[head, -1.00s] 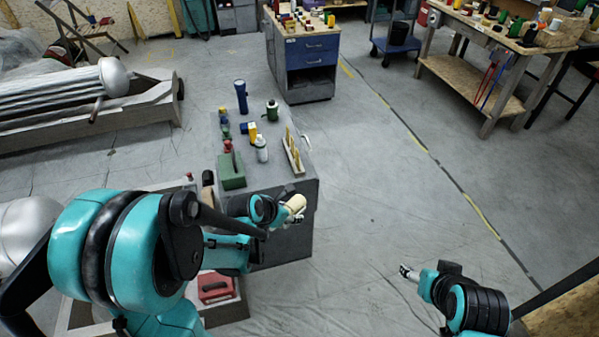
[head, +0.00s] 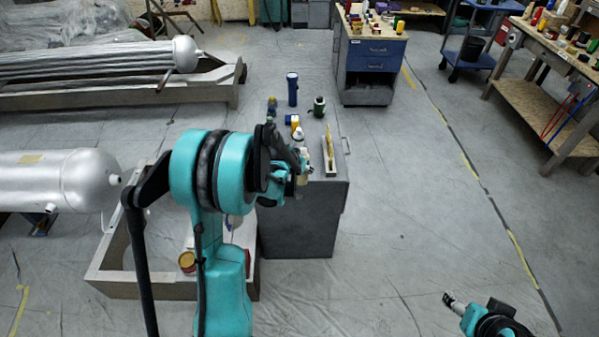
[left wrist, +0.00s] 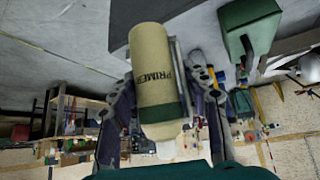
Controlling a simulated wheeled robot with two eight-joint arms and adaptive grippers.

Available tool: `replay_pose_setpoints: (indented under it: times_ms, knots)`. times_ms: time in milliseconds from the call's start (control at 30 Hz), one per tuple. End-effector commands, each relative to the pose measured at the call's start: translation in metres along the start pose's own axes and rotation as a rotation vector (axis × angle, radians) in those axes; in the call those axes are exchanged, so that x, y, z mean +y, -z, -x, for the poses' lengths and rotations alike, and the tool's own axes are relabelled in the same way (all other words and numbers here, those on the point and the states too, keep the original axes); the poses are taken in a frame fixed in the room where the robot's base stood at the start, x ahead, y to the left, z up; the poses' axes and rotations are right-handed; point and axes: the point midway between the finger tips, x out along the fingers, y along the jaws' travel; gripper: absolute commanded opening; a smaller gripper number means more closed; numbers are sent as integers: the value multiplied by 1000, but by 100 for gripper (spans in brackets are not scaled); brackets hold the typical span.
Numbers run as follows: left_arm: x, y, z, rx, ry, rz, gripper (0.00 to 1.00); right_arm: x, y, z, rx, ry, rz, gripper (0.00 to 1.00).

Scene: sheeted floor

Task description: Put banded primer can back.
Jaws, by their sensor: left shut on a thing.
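The primer can (left wrist: 153,62) is a cream cylinder with "PRIMER" printed on its side and an olive-toned band near one end. My left gripper (left wrist: 162,85) is shut around it in the left wrist view. In the head view, a small cream part of the can (head: 303,178) shows beside my left gripper (head: 301,168), at the near part of the grey cabinet top (head: 316,165). My arm hides much of the can and the cabinet's left side there. My right gripper (head: 449,299) is at the lower right, over the floor, too small to tell its opening.
On the cabinet stand a blue flashlight (head: 292,89), a green can (head: 319,107), a white bottle (head: 299,135) and a wooden rack (head: 328,152). A wooden-sided crate (head: 112,262) lies left of it. A blue-drawer cabinet (head: 372,62) stands behind. Floor at right is clear.

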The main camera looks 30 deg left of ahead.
Motion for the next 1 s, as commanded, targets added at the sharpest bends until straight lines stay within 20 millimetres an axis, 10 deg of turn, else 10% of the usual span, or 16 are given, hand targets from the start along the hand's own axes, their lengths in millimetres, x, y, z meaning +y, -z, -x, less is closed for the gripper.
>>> replay_pose_setpoints:
  times_ms: [467, 1000]
  knots:
    - [-49, 15, -18, 197, -247, -272, 37, 0, 0, 0, 0, 0, 0, 67]
    - [-60, 57, -134, 199, -252, -278, 36, 0, -20, -29, 0, 0, 0, 67]
